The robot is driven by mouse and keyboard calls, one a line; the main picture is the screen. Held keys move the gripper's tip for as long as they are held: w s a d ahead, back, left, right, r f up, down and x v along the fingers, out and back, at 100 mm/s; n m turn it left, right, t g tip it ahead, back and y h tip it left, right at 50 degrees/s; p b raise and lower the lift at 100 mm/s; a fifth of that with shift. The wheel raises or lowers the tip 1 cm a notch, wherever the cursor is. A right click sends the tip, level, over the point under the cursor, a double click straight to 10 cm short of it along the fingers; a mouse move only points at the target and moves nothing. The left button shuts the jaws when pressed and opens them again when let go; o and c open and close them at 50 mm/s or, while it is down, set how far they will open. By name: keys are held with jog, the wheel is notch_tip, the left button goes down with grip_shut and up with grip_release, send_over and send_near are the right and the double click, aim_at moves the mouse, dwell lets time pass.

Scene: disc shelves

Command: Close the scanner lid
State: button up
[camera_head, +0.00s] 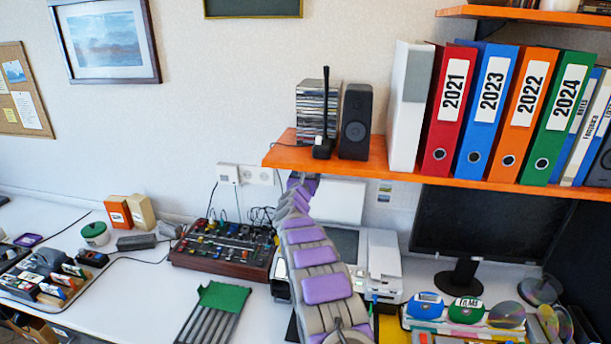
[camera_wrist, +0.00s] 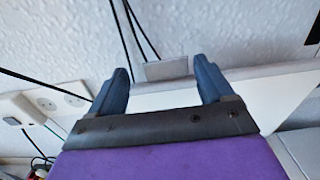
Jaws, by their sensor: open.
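The scanner (camera_head: 384,262) stands on the desk behind my arm, with part of its dark glass showing. Its white lid (camera_head: 340,201) is raised, upright against the wall under the orange shelf. My arm covers the scanner's left part. My gripper (camera_head: 301,177) is at the lid's upper left, just under the shelf edge; its fingertips are not clear there. In the wrist view my gripper (camera_wrist: 158,82) is open with nothing held. A white panel (camera_wrist: 265,98), which looks like the lid, spans behind and between the fingers. I cannot tell whether they touch it.
The orange shelf (camera_head: 330,162) with a speaker (camera_head: 356,122) and binders hangs close above my gripper. A mixer board (camera_head: 222,249) stands left of the scanner, a monitor (camera_head: 485,225) to the right. Wall sockets (camera_head: 258,176) and cables are left of my gripper.

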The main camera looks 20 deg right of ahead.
jog(key=shift+d+f, duration=0.2)
jog(key=shift+d, duration=0.7)
jog(key=shift+a, duration=0.35)
jog(key=shift+w+a+r, duration=0.1)
jog(key=shift+a, duration=0.3)
jog(key=c, duration=0.3)
jog(key=shift+c, duration=0.6)
jog(key=shift+d, duration=0.45)
jog(key=c, duration=0.6)
jog(key=shift+a, duration=0.2)
grip_shut()
